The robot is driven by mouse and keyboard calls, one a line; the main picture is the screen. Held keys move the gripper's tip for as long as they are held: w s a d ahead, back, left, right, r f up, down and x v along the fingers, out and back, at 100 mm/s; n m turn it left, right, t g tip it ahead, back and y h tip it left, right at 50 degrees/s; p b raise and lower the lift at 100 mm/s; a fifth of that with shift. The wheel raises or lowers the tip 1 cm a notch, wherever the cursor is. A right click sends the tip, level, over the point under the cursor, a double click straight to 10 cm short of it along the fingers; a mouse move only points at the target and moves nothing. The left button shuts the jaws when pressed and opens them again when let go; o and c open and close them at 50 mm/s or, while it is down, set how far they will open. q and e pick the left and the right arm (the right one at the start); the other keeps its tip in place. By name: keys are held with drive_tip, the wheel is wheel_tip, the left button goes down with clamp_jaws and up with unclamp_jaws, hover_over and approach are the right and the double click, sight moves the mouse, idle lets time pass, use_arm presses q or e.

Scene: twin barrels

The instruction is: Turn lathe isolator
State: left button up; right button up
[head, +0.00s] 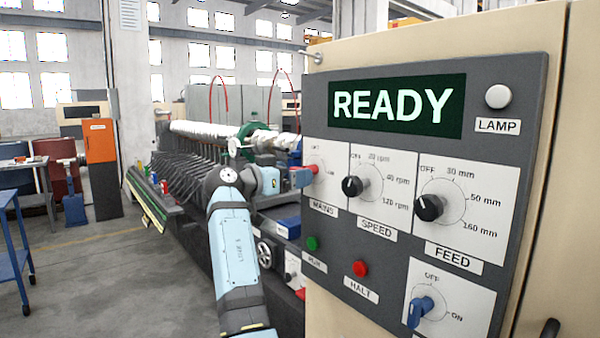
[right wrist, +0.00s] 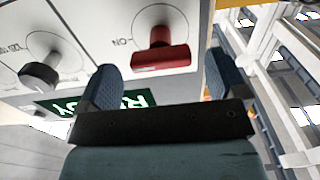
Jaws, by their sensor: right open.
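The lathe isolator is the red-handled MAINS switch (head: 310,170) on the left of the grey control panel. In the right wrist view, its red handle (right wrist: 160,58) lies crosswise in front of a round white dial, with the ON label beside it. The handle's pointing end is unclear. My right gripper (head: 302,177) is at the switch and hides part of it in the head view. In the right wrist view, the fingers of my right gripper (right wrist: 158,75) are open, one to each side of the handle with gaps visible. My left gripper is not in view.
The panel (head: 400,143) carries a READY screen (head: 396,106), a SPEED knob (head: 352,187), a FEED knob (head: 429,207), green and red buttons, and a blue-handled switch (head: 421,309) below. The lathe stands behind my arm. An orange cabinet (head: 100,140) and open floor are at left.

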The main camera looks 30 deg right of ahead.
drive_tip(key=shift+w+d, duration=0.15)
drive_tip(key=shift+d, duration=1.3)
drive_tip(key=shift+c, duration=0.4)
drive_tip(key=c, duration=0.9)
drive_tip(key=shift+o, duration=0.2)
